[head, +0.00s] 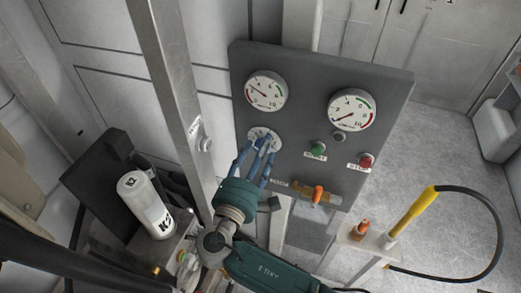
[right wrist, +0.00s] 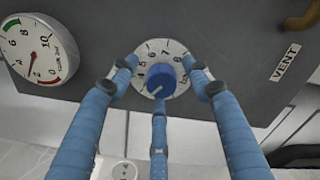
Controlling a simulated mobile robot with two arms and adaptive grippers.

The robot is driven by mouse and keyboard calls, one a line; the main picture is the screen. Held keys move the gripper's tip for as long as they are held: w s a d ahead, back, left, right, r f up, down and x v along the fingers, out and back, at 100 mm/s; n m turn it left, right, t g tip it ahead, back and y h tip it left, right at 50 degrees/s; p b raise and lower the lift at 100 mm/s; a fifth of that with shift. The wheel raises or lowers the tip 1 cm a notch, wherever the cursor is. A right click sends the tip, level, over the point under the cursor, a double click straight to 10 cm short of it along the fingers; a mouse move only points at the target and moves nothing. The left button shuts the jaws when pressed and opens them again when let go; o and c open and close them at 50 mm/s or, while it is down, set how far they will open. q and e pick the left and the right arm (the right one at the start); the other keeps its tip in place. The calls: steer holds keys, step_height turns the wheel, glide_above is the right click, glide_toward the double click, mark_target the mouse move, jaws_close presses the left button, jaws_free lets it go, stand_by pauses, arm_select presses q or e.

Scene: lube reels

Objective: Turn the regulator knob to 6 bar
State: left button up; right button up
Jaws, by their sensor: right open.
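The regulator knob (right wrist: 161,77) is blue and sits on a round white dial (right wrist: 178,53) with black numerals. The dial is on a dark grey panel, below the left gauge (head: 265,91) in the head view. A pale mark shows on the knob's lower left in the right wrist view; the number it points to is unclear. My right gripper (head: 262,146) is at the dial, its blue fingers open around the knob. In the right wrist view a finger stands on each side, with a gap, and a third finger (right wrist: 158,128) is below, close to the knob. My left gripper is not in view.
The panel (head: 300,110) also bears a right gauge (head: 352,110), a green button (head: 318,149), a red button (head: 366,160) and an orange valve handle (head: 318,195).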

steer(key=v, duration=1.2)
